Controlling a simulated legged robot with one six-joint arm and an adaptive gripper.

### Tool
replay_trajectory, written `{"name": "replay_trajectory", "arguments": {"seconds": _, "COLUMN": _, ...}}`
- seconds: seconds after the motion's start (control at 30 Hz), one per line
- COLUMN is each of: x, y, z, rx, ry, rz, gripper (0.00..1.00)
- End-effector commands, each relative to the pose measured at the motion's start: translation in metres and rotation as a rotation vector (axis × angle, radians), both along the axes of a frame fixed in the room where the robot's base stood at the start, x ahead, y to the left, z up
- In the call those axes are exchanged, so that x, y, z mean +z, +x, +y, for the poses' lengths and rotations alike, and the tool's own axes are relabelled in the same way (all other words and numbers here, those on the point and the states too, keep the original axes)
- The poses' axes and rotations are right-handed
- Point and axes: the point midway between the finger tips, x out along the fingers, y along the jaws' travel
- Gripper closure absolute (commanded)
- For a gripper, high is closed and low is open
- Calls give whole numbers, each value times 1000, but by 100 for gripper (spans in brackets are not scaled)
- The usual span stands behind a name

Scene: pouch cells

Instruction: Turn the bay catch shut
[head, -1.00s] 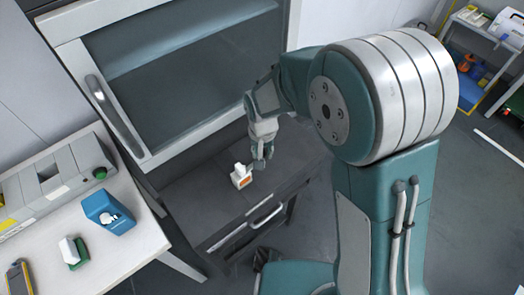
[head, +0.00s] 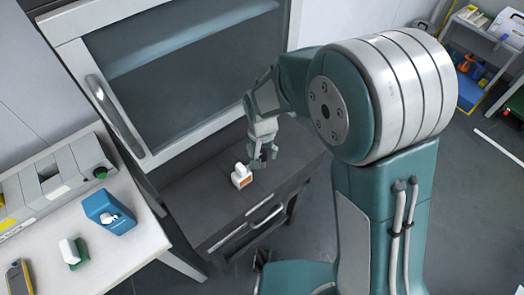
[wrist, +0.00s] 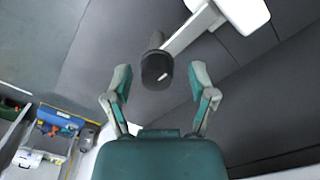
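The bay catch looks like a white bar (wrist: 195,30) with a dark round knob (wrist: 156,70) at its near end, running up to a white block (wrist: 245,12) in the wrist view. In the head view, a white piece with an orange mark (head: 241,177) sits on the dark top of the bay, left of my gripper (head: 263,150). In the wrist view my gripper (wrist: 160,88) is open, one finger on each side of the knob, with gaps showing on both sides. I cannot tell whether the catch is turned shut.
A dark drawer front with a pale handle (head: 266,217) lies below the bay top. A framed glass door (head: 190,75) stands behind. A white bench (head: 125,240) on the left holds a blue box (head: 108,212) and other items. Shelves (head: 485,40) stand far right.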

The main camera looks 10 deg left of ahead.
Motion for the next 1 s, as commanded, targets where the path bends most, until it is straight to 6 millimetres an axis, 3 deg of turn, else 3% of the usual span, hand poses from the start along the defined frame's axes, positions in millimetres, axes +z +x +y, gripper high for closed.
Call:
{"name": "replay_trajectory", "arguments": {"seconds": 0.33, "x": 10, "y": 1, "z": -1, "rx": 0, "ry": 3, "rz": -5, "gripper": 26}}
{"name": "replay_trajectory", "arguments": {"seconds": 0.8, "x": 100, "y": 2, "z": 2, "rx": 1, "ry": 1, "rz": -3, "gripper": 26}}
{"name": "replay_trajectory", "arguments": {"seconds": 1.0, "x": 118, "y": 2, "z": 2, "rx": 1, "ry": -1, "rz": -1, "gripper": 26}}
